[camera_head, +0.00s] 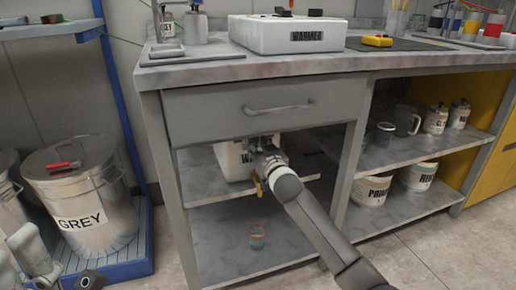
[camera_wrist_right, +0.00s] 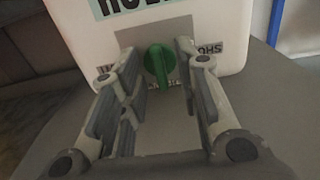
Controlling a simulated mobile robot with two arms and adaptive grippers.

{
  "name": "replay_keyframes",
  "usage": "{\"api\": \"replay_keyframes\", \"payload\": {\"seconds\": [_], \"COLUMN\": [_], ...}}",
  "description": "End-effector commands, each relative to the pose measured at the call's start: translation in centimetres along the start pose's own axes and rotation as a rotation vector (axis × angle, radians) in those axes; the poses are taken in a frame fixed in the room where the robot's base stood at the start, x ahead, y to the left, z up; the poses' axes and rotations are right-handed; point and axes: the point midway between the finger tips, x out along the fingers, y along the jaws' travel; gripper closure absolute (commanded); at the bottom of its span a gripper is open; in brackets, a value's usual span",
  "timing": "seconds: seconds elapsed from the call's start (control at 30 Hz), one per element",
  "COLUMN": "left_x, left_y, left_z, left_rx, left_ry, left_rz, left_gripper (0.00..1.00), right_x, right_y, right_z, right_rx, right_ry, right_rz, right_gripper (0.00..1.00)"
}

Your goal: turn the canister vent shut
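The white canister (camera_head: 230,164) stands on the upper shelf under the bench drawer, partly hidden by my right gripper. In the right wrist view the canister (camera_wrist_right: 75,40) fills the top, with a grey plate and a green vent knob (camera_wrist_right: 160,64). The knob's grip stands roughly upright in the picture. Small labels flank it, partly covered and not clearly legible. My right gripper (camera_wrist_right: 157,56) is open, one finger on each side of the knob with visible gaps. It also shows in the head view (camera_head: 258,148). Part of my left arm shows at the lower left; its finger state is unclear.
The drawer (camera_head: 200,115) and bench top (camera_head: 180,75) lie above my right gripper. A small cup (camera_head: 257,237) stands on the lower shelf. A bench leg (camera_head: 345,165) is right of the canister. A GREY bin (camera_head: 90,190) stands at left. Pots fill the right shelves.

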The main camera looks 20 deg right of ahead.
Motion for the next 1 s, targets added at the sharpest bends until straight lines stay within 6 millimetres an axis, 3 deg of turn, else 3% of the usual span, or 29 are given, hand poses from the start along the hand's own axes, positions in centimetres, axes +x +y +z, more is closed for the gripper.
{"api": "replay_keyframes", "payload": {"seconds": [0.27, 0.5, 1.0], "left_x": [0.04, 0.04, 0.49], "left_y": [0.01, 0.02, -0.06], "left_z": [0.00, -0.01, -0.27], "left_rx": [0.000, 0.000, -0.002], "left_ry": [0.001, 0.001, -0.009], "left_rz": [0.000, 0.000, -0.008], "left_gripper": [0.60, 0.60, 0.60], "right_x": [0.08, 0.07, 0.05], "right_y": [-0.02, -0.01, 0.00], "right_z": [0.01, 0.02, -0.22], "right_rx": [0.000, 0.000, -0.073], "right_ry": [-0.001, -0.001, -0.002], "right_rz": [0.000, 0.000, 0.001], "right_gripper": [0.70, 1.00, 1.00]}}
